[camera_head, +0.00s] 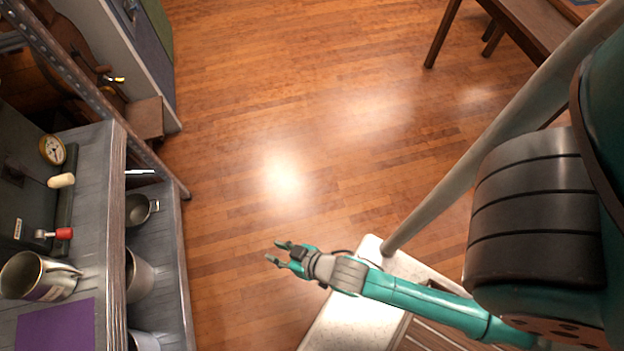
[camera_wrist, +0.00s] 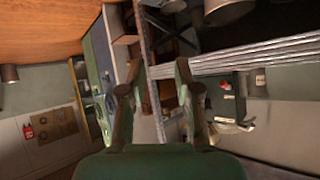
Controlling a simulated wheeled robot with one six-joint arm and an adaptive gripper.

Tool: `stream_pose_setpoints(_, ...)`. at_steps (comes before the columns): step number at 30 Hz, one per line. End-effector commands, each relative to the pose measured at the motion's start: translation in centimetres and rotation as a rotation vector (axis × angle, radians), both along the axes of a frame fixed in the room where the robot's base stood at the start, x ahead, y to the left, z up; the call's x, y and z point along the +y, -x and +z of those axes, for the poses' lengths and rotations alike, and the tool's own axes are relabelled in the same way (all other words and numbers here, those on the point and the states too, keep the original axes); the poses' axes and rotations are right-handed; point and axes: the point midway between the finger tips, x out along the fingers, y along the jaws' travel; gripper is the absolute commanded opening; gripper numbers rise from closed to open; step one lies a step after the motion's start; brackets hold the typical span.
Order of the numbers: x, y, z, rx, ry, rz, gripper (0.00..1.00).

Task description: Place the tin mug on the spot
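The tin mug (camera_head: 38,276) is a shiny metal mug. It stands on the grey upper shelf at the left of the head view, its handle toward the right. A flat purple square (camera_head: 58,326), which looks like the spot, lies on the same shelf just in front of the mug. My gripper (camera_head: 277,252) is open and empty over the wood floor, to the right of the shelf and well apart from the mug. In the wrist view its two fingers (camera_wrist: 156,85) are spread with nothing between them. I cannot make out the mug surely in that view.
The grey shelf (camera_head: 92,200) also holds a dial gauge (camera_head: 52,149) and a red-handled part (camera_head: 62,233). Metal pots (camera_head: 138,210) stand on the lower shelf. A slanted metal post (camera_head: 90,95) borders the shelf. A white-topped counter (camera_head: 350,318) is under my arm. The middle floor is clear.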

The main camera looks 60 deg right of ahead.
Motion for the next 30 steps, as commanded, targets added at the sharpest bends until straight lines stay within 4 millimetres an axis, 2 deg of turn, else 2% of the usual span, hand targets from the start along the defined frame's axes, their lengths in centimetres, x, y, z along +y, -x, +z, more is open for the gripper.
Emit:
stream_pose_setpoints(1,-0.7,1.9,0.9,-0.017,0.005,-0.002,0.32)
stream_pose_setpoints(6,-2.3,6.7,5.2,-0.109,0.028,-0.006,0.32)
stream_pose_setpoints(15,-4.1,13.3,14.5,-0.263,0.090,-0.041,0.32)
stream_pose_setpoints(18,-4.4,14.6,17.0,-0.302,0.109,-0.055,0.32)
stream_pose_setpoints(21,-4.6,15.3,18.7,-0.326,0.124,-0.063,0.32)
stream_pose_setpoints(24,-4.7,15.7,19.5,-0.340,0.130,-0.069,0.32)
stream_pose_setpoints(30,-4.7,15.7,19.7,-0.344,0.132,-0.069,0.32)
